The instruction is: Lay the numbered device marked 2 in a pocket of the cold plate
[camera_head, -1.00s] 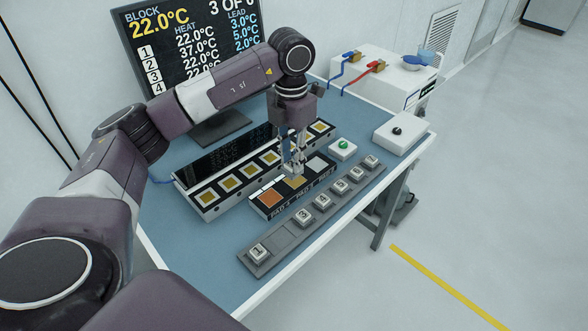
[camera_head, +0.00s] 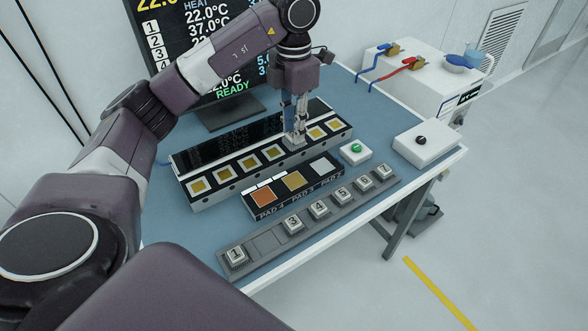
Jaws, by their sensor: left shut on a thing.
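The long block (camera_head: 203,203) with a row of gold-floored pockets appears to be the cold plate. My left gripper (camera_head: 294,143) points down over a pocket right of the middle of its row. It is shut on a small pale device (camera_head: 294,147) held at or just above that pocket; I cannot tell whether it touches. The device's number cannot be read. The grey rail (camera_head: 263,240) in front holds devices marked 1 and 3 to 7, with an empty slot between 1 and 3. My right gripper is not in view.
A green-button box (camera_head: 355,152) and a white box with a black knob (camera_head: 428,142) stand right. A monitor (camera_head: 210,70) showing READY stands behind.

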